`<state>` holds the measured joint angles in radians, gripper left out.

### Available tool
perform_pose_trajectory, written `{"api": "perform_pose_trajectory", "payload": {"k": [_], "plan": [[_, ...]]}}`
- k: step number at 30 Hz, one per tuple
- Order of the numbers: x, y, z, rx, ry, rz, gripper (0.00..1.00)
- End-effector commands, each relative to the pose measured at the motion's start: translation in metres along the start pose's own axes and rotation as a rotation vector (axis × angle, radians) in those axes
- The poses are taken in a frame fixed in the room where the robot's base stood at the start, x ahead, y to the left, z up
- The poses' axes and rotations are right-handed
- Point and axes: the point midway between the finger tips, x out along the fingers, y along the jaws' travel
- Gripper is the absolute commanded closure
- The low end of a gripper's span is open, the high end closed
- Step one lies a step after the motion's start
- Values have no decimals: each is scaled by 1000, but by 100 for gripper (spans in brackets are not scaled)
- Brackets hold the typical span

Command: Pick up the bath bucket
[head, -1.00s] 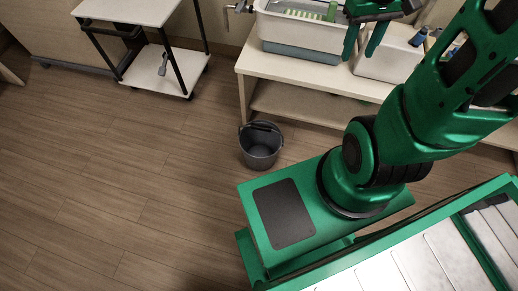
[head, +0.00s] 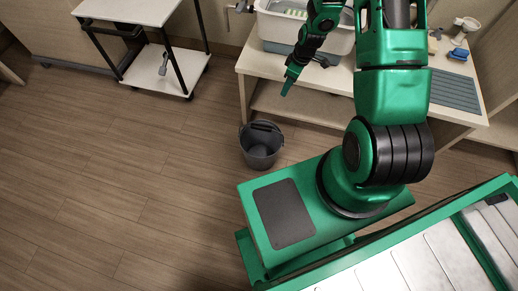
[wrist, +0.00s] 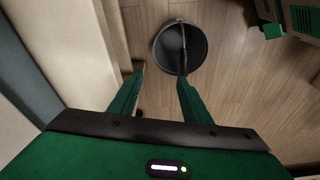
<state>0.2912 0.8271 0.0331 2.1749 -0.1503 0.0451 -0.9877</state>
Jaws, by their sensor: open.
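The bath bucket (head: 261,146) is dark grey and stands upright on the wooden floor in the head view, in front of the shelf bench. Its handle crosses its top in the wrist view, where the bucket (wrist: 178,50) is at the upper middle, seen from above. My gripper (head: 288,88) is above and a little right of the bucket in the head view, by the bench's front edge. In the wrist view my gripper (wrist: 160,78) has its two green fingers apart with nothing between them. The bucket lies beyond the fingertips, nearer the right finger, and is not held.
A white bench (head: 300,75) with a lower shelf stands behind the bucket and carries a white tub (head: 274,27). A white cart (head: 168,70) with black legs stands at the upper left. The floor left of the bucket is clear.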

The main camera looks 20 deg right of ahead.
Motion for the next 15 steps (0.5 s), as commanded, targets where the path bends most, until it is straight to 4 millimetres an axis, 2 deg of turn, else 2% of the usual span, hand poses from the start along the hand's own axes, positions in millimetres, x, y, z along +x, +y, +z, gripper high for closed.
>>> {"api": "perform_pose_trajectory", "payload": {"k": [1, 9, 12, 15], "plan": [[24, -6, -1, -28, 15, -16, 56], [130, -42, -13, -169, 120, -49, 56], [160, -56, -14, -202, 151, -52, 56], [181, -67, -15, -226, 177, -53, 56]]}}
